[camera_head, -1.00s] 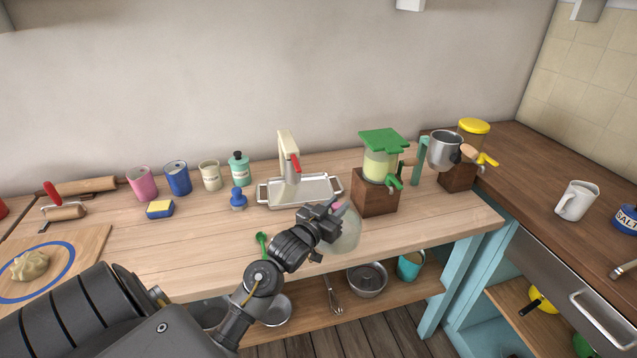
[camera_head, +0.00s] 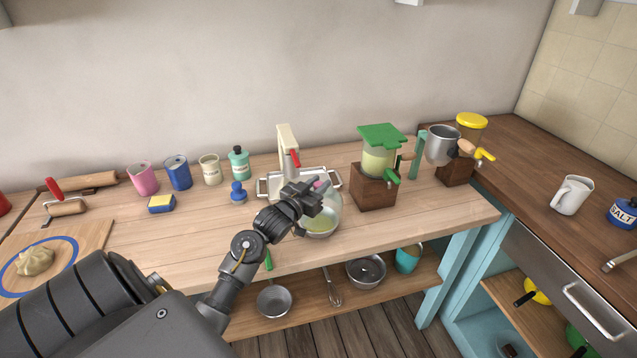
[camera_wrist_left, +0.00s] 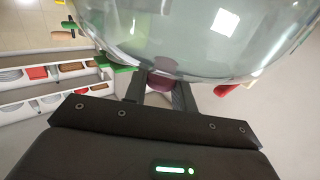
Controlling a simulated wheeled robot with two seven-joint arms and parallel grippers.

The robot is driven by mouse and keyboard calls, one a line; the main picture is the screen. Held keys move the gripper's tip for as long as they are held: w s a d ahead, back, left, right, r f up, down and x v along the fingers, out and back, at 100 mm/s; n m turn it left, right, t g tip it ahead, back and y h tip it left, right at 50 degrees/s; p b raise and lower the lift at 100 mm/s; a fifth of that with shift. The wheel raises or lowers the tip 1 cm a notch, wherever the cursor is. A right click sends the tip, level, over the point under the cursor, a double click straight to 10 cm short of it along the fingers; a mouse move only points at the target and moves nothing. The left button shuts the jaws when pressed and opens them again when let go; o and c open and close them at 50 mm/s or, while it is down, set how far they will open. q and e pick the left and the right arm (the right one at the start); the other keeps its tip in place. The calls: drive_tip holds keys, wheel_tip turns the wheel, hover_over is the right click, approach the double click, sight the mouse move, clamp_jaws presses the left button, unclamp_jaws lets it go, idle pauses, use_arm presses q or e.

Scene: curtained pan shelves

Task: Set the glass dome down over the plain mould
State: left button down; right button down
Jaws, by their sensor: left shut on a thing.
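The clear glass dome (camera_head: 331,207) is in front of the tray at the middle of the wooden table. My left gripper (camera_head: 317,189) is shut on its pinkish knob, which also shows between the fingers in the left wrist view (camera_wrist_left: 162,82). The dome's glass (camera_wrist_left: 200,35) fills the top of that view. A round metal dish (camera_head: 320,230), which looks like the plain mould, shows through and below the dome, with something pale green inside. I cannot tell whether the dome's rim touches it or the table. My right gripper is not in view.
A silver tray (camera_head: 268,190) with a cream and red press (camera_head: 289,150) stands behind. A green-topped dispenser (camera_head: 378,165) on a wooden block is close on the right. The table front left of the dome is clear. A ring pan (camera_head: 366,271) sits on the shelf below.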

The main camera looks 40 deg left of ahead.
use_arm(q)
wheel_tip(320, 180, down, 5)
drive_tip(key=b, duration=0.2)
drive_tip(key=shift+b, duration=0.35)
drive_tip(key=shift+f, duration=0.5)
drive_tip(key=shift+f+b, duration=0.3)
drive_tip(key=c, duration=1.1)
unclamp_jaws()
drive_tip(key=shift+o, duration=0.2)
drive_tip(key=c, duration=0.4)
drive_tip(key=shift+s, duration=0.1)
